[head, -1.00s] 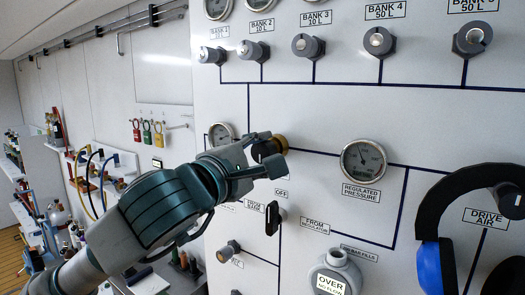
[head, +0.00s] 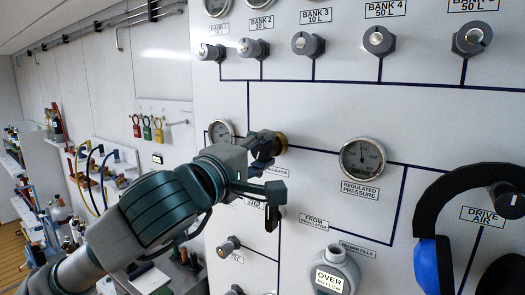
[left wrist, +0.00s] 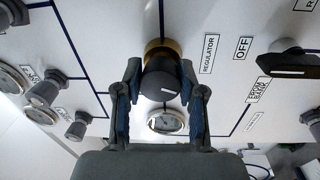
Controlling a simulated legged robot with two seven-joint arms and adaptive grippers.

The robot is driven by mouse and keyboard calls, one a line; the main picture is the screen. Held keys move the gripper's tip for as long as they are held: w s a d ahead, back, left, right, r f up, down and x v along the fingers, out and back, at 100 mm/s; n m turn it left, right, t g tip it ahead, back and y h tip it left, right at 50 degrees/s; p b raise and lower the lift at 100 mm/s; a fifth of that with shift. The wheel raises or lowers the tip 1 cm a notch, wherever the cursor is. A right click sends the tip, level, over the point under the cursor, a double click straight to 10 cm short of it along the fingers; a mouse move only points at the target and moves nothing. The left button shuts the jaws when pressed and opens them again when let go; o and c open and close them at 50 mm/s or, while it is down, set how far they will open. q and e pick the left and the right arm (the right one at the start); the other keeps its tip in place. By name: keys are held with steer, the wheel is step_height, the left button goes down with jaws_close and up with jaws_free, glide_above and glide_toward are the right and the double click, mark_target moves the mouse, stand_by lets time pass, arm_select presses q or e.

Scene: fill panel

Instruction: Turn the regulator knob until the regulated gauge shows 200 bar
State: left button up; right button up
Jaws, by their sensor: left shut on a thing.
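The regulator knob is dark with a brass collar (head: 281,144) on the white panel. In the left wrist view the knob (left wrist: 162,78) sits between the two fingers of my left gripper (left wrist: 161,88), which is shut on it. In the head view my left gripper (head: 268,165) hides most of the knob, one finger above the other. The regulated pressure gauge (head: 362,158) is round with a silver rim, right of the knob. Its needle points roughly upward, but its figures are too small to read. My right gripper is not in view.
A smaller gauge (head: 221,132) is left of the knob. Several bank valve knobs line the panel's top. A dark lever (left wrist: 287,65) is near the OFF label, beyond my gripper. A grey fitting (head: 336,268) is lower right, and blue-black ear defenders (head: 430,262) hang at the right.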

arm_select(q)
steer(key=shift+d+f, duration=0.2)
steer(key=shift+f, duration=0.2)
steer(key=o, duration=1.1)
steer(key=shift+o, duration=0.3)
steer(key=shift+a+r, duration=0.1)
steer(key=shift+r, duration=0.05)
steer(key=v, duration=1.2)
steer(key=shift+a, duration=0.15)
steer(key=shift+w, duration=0.1)
